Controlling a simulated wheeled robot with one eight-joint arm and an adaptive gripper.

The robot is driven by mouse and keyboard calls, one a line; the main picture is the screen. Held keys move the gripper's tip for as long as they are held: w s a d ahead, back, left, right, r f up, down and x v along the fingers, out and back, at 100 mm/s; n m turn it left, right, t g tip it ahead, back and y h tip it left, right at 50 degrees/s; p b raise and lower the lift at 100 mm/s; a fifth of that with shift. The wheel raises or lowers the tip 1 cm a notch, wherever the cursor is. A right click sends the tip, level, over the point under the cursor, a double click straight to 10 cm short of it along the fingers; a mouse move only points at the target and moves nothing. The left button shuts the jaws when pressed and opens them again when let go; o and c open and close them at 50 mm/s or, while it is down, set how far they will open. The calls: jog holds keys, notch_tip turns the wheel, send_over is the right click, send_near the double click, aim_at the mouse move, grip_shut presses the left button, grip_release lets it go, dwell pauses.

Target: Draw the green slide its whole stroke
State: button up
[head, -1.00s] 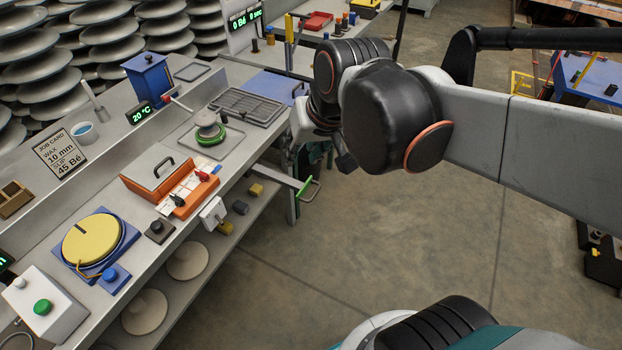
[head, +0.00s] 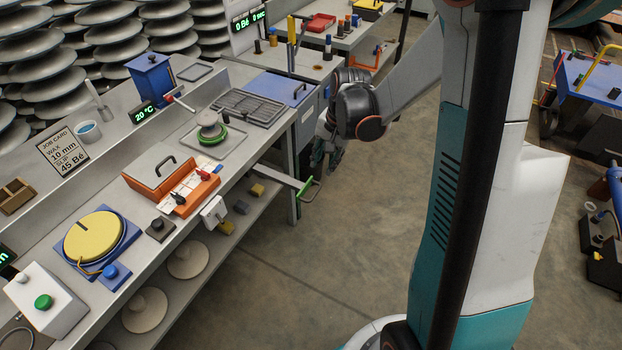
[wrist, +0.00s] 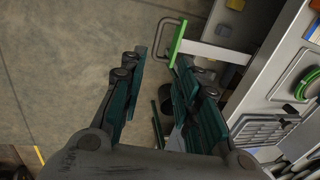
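The green slide (head: 306,188) sticks out from the front edge of the bench on a pale bar, with a thin metal loop handle at its outer end. In the wrist view the green end plate (wrist: 178,42) and the loop handle (wrist: 163,36) are beyond my fingertips, toward the top. My gripper (wrist: 158,64) is open, with a dark green finger pad on each side and nothing between them. In the head view my gripper (head: 325,155) hangs in front of the bench, just beyond and above the slide, apart from it. Its fingertips are small there.
The bench (head: 237,178) carries an orange box (head: 150,180), a yellow disc (head: 93,237) and a grille tray (head: 247,107). A lower shelf (head: 205,245) holds pale discs and small blocks. The floor (head: 290,270) before the bench is clear.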

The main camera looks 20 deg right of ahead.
aim_at(316, 193)
jog(key=b+x, duration=0.2)
jog(key=x, duration=0.5)
jog(key=b+x, duration=0.3)
jog(key=x, duration=0.4)
jog(key=shift+s+d+f+b, duration=0.15)
jog(key=shift+d+f+b, duration=0.05)
jog(key=shift+b, duration=0.15)
grip_shut()
